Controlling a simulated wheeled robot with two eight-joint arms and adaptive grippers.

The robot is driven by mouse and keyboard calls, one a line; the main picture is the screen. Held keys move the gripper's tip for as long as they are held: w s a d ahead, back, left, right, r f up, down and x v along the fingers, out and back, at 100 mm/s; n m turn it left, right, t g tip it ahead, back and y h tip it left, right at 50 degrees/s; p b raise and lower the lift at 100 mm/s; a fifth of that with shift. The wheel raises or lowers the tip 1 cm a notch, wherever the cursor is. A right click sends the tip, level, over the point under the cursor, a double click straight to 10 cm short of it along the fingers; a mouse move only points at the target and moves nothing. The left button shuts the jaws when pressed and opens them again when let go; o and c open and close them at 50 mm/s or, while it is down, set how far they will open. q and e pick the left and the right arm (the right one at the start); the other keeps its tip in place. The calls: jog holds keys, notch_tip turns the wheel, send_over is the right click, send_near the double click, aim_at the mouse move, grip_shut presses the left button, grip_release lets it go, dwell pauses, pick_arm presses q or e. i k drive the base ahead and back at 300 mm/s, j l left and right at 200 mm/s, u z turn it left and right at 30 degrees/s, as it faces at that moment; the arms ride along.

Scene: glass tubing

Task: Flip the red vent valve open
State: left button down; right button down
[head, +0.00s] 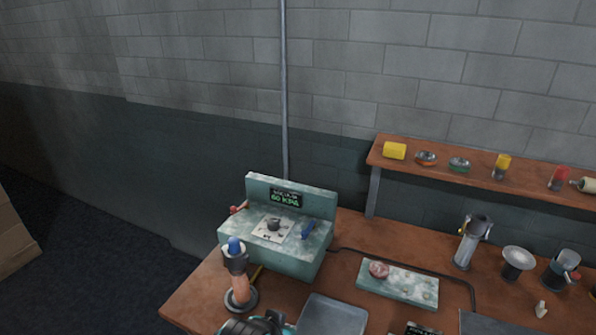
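A pale green vacuum box (291,263) stands at the table's back left, with a raised back panel. Its display (286,198) reads about 60 KPA in green. A small red part (236,209), which looks like the red vent valve, sticks out at the box's left side. It is tiny here, and I cannot tell its position. A dark knob (274,225) on a white plate and a blue lever (307,229) are on top of the box. Neither of my grippers can be made out in the head view.
A blue-topped torch-like tool (237,270) stands close in front of the box. A dark and teal object (252,326) is cut off by the bottom edge. A grey plate (332,316) and a pale green block (397,285) lie to the right. A shelf (470,173) holds small items.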

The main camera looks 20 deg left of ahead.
aim_at(233, 210)
jog(key=j+u, duration=0.1)
jog(key=j, duration=0.4)
jog(key=i+j+u, duration=0.1)
jog(key=j, duration=0.45)
jog(key=i+j+u, duration=0.1)
jog(key=j, duration=0.4)
jog(key=i, duration=0.05)
